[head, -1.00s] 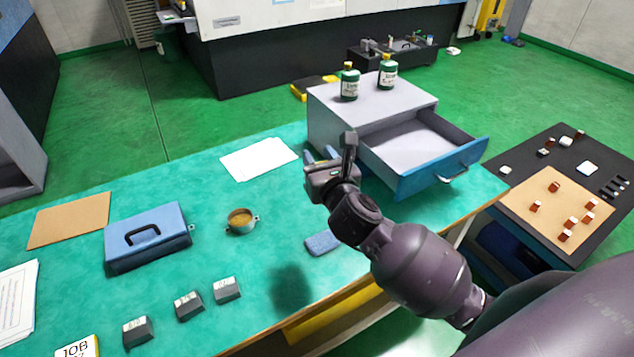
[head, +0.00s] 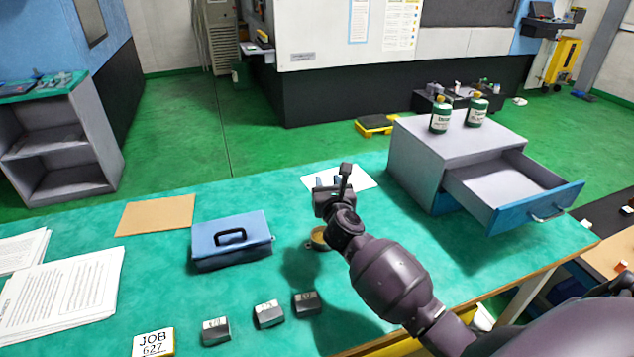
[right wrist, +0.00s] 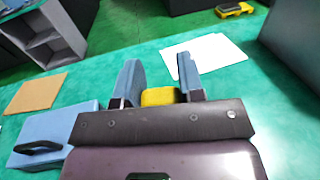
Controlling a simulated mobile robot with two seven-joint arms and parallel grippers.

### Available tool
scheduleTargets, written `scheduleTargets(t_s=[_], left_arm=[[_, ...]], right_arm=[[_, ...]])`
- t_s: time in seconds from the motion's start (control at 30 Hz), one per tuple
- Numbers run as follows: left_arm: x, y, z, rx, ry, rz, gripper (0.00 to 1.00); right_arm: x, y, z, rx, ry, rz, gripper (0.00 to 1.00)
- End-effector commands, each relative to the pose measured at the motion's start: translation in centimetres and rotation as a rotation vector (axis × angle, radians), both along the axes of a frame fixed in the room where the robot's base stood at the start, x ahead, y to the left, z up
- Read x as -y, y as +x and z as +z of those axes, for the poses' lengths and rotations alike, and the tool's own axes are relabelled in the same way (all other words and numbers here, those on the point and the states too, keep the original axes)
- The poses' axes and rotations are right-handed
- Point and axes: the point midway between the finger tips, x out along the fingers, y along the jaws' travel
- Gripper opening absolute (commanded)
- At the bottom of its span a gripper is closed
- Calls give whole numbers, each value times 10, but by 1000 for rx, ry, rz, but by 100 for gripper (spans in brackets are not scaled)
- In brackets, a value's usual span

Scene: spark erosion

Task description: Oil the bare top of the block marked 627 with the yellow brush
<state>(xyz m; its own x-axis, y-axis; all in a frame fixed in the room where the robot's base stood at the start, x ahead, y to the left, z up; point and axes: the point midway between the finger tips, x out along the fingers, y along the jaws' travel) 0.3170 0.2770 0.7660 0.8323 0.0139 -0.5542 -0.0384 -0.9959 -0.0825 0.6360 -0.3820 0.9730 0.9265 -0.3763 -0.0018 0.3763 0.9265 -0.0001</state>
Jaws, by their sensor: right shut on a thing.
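My right gripper (head: 332,182) is raised over the green bench. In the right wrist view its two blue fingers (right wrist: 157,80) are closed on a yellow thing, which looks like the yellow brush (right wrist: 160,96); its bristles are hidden. Three dark grey blocks with pale marked tops stand in a row at the front: a left one (head: 215,331), a middle one (head: 268,314) and a right one (head: 307,303). Their marks are too small to read surely. A card reading JOB 627 (head: 153,343) lies left of them. A small round pot (head: 319,238) is partly hidden behind my right arm. My left gripper is out of view.
A blue case (head: 231,246) stands behind the blocks. A grey cabinet (head: 420,160) with an open blue-fronted drawer (head: 535,207) and two green bottles on top is at the right. Paper sheets (head: 65,290), a brown board (head: 156,214) and a white sheet (head: 362,178) lie flat.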

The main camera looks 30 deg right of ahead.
Motion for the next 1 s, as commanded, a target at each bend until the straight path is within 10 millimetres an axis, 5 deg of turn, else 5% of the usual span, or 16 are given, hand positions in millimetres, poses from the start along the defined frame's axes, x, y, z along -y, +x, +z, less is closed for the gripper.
scheduleTargets(t_s=[0.37,1.0], left_arm=[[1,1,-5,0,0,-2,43],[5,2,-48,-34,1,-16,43]], right_arm=[[5,1,-14,-1,-1,-1,12],[4,1,-68,-5,-1,0,12]])
